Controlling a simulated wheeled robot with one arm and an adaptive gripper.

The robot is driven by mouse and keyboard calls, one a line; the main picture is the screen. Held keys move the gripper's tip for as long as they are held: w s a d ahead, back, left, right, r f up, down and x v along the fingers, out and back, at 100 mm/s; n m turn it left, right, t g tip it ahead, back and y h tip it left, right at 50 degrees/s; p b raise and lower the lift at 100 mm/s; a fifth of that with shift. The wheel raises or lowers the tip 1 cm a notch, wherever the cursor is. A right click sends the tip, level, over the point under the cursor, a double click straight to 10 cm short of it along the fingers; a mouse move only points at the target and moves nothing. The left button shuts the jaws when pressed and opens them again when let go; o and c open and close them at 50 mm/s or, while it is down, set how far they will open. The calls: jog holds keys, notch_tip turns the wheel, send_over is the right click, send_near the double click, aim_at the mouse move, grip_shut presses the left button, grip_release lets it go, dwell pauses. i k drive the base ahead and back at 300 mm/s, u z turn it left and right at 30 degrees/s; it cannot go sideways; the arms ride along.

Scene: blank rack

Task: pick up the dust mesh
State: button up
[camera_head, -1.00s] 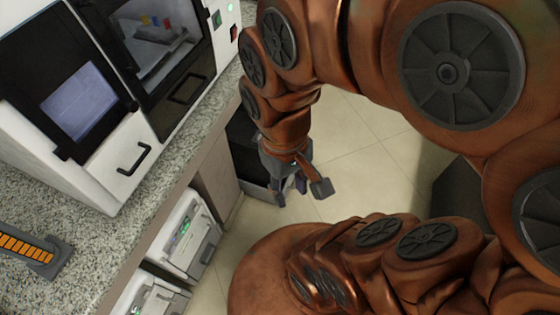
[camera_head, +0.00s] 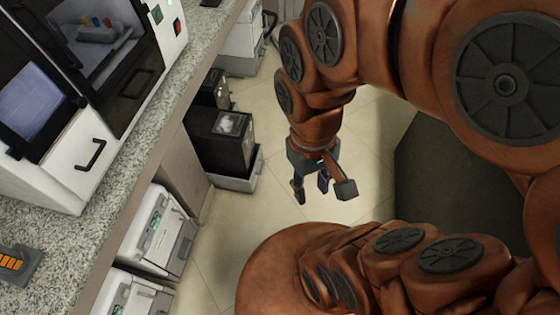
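I cannot make out a dust mesh for certain in this view. My gripper (camera_head: 311,188) hangs from the copper-coloured arm over the pale floor, to the right of the counter. Its dark fingers point down and stand apart, with nothing seen between them. An orange-slotted grey holder (camera_head: 15,266) lies on the counter at the left edge, partly cut off.
A speckled counter (camera_head: 105,200) runs along the left and carries a white and black machine (camera_head: 75,150) with a handle. White units (camera_head: 158,232) stand below the counter. Another white unit (camera_head: 240,45) is at the back. Tiled floor (camera_head: 270,205) is clear around my gripper.

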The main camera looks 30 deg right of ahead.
aim_at(229, 124)
jog(key=z, duration=1.5)
jog(key=i, duration=0.75)
jog(key=u, duration=4.15)
jog(key=i, duration=1.1)
jog(key=z, duration=0.05)
